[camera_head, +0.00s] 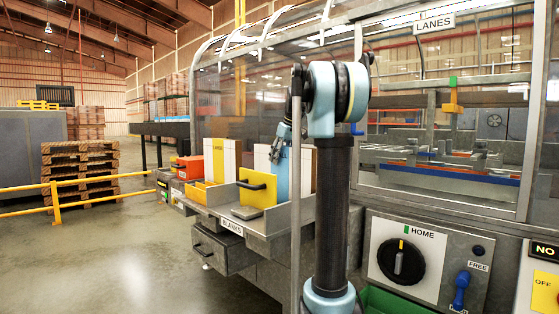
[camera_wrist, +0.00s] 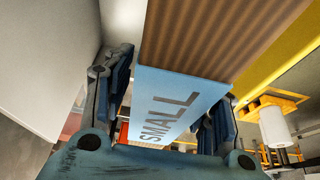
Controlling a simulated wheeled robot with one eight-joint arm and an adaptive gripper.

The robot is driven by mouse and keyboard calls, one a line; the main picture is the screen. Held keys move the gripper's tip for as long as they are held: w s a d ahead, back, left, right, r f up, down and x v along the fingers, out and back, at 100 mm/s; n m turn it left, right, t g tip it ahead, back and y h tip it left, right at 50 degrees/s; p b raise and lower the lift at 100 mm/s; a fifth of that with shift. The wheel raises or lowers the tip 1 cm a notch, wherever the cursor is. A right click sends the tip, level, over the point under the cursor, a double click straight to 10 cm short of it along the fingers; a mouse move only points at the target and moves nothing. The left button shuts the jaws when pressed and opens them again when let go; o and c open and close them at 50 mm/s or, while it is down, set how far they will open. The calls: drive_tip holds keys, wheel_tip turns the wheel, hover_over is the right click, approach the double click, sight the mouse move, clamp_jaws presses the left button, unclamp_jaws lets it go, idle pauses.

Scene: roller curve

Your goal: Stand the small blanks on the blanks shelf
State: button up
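The small blanks (camera_wrist: 165,110) are a stack of corrugated card with a light blue band lettered SMALL, filling the middle of the wrist view.
The yellow plate (camera_head: 252,194) with a black handle stands in front. A white and yellow stack marked LARGE (camera_head: 220,160) stands to the left, beside orange bins (camera_head: 188,167). Glazed guarding (camera_head: 440,200) and a control panel (camera_head: 425,260) are to the right.

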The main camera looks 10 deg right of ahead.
drive_tip(key=v, duration=1.2)
idle(0.5)
